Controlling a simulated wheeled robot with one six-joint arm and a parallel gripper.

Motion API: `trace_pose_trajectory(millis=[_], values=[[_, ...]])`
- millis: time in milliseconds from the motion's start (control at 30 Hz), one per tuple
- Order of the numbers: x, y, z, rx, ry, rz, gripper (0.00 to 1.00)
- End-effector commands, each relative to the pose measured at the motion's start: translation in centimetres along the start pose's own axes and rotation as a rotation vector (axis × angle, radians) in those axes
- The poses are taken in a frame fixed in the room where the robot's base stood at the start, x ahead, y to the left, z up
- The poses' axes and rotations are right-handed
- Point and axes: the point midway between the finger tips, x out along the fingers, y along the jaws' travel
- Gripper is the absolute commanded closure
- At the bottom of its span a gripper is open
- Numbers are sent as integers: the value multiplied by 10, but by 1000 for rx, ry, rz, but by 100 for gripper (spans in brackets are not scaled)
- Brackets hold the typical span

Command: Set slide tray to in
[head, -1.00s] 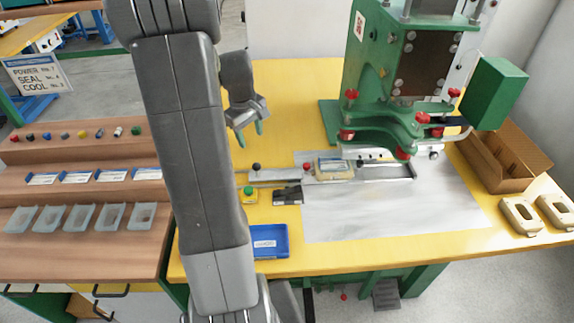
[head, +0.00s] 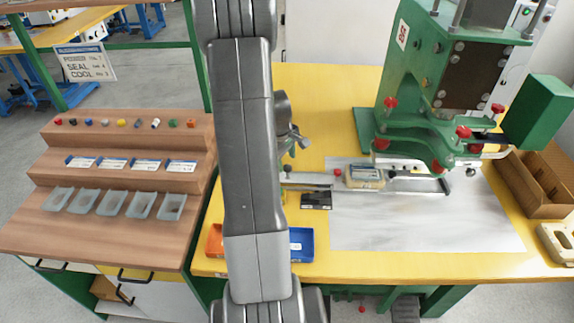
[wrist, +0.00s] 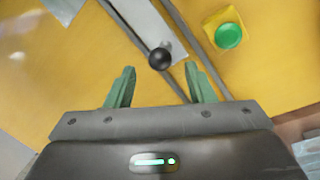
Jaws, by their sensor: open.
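The slide tray (head: 365,178) carries a pale beige part on metal rails at the front of the green press, out on the left of the press head. Its flat metal bar (head: 308,179) runs left toward my arm. In the wrist view a round black knob (wrist: 159,58) stands on the end of the bar (wrist: 140,22). My gripper (wrist: 160,85) is open, with its green fingers on either side of the line to the knob, apart from it. In the head view my gripper (head: 296,140) is partly hidden behind my arm.
A green button on a yellow box (wrist: 228,35) sits close to the right finger in the wrist view. A black block (head: 317,200) lies in front of the bar. Blue (head: 302,245) and orange (head: 215,242) bins stand at the front edge. The green press (head: 425,90) rises behind.

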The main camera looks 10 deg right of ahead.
Motion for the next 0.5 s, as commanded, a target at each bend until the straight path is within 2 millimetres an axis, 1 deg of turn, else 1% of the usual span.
trace_pose_trajectory(millis=[33,200,333,500], values=[[9,-1,1,1,-2,-3,51],[27,0,1,1,-1,-1,51],[33,0,0,1,0,0,51],[35,0,0,1,0,0,51]])
